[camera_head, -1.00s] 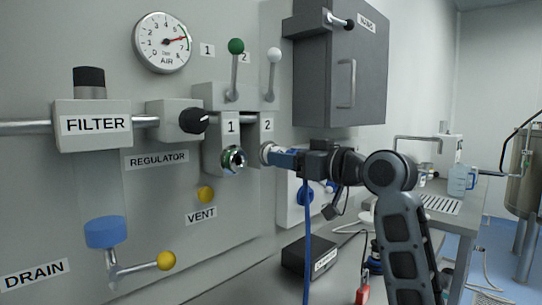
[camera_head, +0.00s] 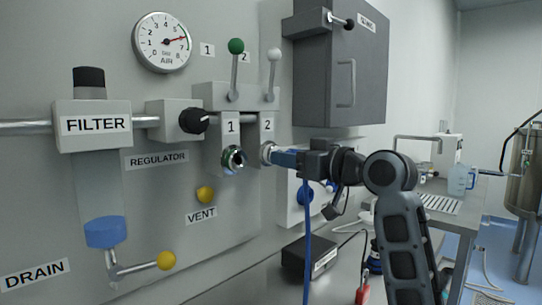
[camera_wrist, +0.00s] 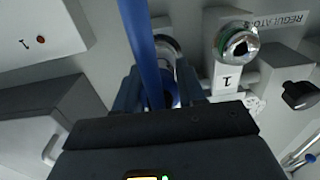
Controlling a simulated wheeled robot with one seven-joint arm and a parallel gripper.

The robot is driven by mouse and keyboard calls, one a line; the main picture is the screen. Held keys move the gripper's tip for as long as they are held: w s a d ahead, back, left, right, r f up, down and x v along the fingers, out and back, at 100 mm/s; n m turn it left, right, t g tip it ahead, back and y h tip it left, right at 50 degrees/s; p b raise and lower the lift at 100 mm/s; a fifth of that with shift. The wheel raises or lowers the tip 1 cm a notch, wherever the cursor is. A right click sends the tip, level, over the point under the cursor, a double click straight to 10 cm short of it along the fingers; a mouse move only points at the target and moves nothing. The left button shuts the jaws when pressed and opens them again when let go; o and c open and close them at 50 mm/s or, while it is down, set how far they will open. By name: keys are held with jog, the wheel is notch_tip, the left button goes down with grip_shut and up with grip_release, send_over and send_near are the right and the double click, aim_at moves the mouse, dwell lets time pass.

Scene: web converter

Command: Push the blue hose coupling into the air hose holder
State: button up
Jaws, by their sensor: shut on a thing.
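My gripper (camera_head: 297,160) is shut on the blue hose coupling (camera_head: 285,158) and holds it level, its front end at the metal socket (camera_head: 267,153) under label 2. I cannot tell whether the coupling is seated in the socket or only touching it. The blue hose (camera_head: 306,240) hangs straight down below my gripper. In the wrist view the hose (camera_wrist: 141,40) crosses in front of the jaws and partly hides the coupling (camera_wrist: 170,92) and the socket behind. Which part is the air hose holder is not labelled.
The empty socket under label 1 (camera_head: 233,159) is close on the left. Above are a green-knobbed lever (camera_head: 236,47) and a white-knobbed lever (camera_head: 274,56). A grey cabinet (camera_head: 340,75) overhangs my gripper. A black box (camera_head: 308,258) stands lower down.

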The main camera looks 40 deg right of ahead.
jog(key=shift+s, duration=0.1)
grip_shut()
jog(key=s, duration=0.8)
jog(key=shift+d, duration=0.15)
dwell(0.6)
jog(key=shift+w+f, duration=0.1)
